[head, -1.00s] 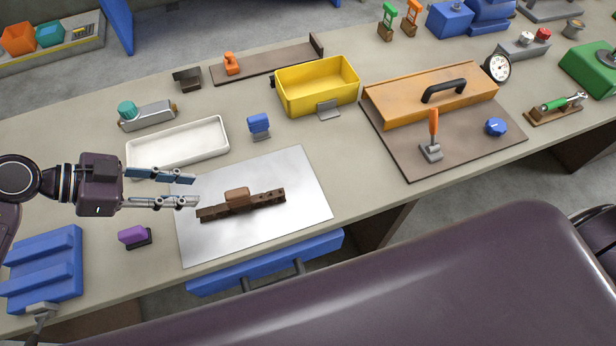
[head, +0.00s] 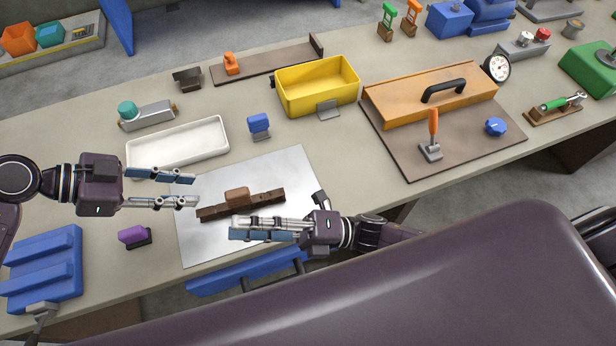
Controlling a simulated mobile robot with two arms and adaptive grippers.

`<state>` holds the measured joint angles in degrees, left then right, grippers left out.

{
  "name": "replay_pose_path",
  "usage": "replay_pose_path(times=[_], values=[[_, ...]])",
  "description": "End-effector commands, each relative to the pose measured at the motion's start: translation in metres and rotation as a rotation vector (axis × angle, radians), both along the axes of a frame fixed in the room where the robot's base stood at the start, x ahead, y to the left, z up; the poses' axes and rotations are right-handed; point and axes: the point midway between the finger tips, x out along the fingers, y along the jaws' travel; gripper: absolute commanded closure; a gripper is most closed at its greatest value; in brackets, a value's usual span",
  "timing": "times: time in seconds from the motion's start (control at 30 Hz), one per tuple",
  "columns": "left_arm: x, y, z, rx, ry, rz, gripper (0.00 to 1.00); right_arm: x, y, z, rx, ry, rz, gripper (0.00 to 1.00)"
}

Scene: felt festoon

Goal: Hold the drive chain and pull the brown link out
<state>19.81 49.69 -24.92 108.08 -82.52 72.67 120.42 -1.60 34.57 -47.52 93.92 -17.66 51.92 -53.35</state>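The drive chain (head: 266,200) is a dark brown bar lying at a slant on a shiny metal sheet (head: 305,178). The lighter brown link (head: 237,196) stands up from it, left of its middle. My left gripper (head: 196,189) is open and empty. Its fingers point right, just left of the chain's left end, and do not touch the link. My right gripper (head: 232,229) comes in from the right, in front of the chain. Its fingers point left and look close together over the sheet; whether a small gap is between them is hard to tell. It holds nothing that I can see.
A white tray (head: 221,136) lies behind the sheet, with a yellow bin (head: 289,106) farther right. A small blue block (head: 258,123) stands behind the chain. A purple block (head: 133,234) is at left front. The sheet's far right part is clear.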

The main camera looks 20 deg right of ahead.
Motion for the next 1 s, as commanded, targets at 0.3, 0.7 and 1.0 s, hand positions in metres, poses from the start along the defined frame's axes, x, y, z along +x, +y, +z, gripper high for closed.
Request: replay_pose_path(times=[0.3,0.7,1.0], values=[[0.000,0.000,0.000,0.000,0.000,0.000,0.71,0.058,-0.076,-0.044,-0.470,-0.960,0.054,0.64],[0.000,0.000,0.000,0.000,0.000,0.000,0.71,0.107,-0.151,-0.078,-0.757,-1.460,0.205,0.64],[0.000,0.000,0.000,0.000,0.000,0.000,0.71,0.108,-0.117,-0.093,-0.759,-1.469,0.209,0.64]])
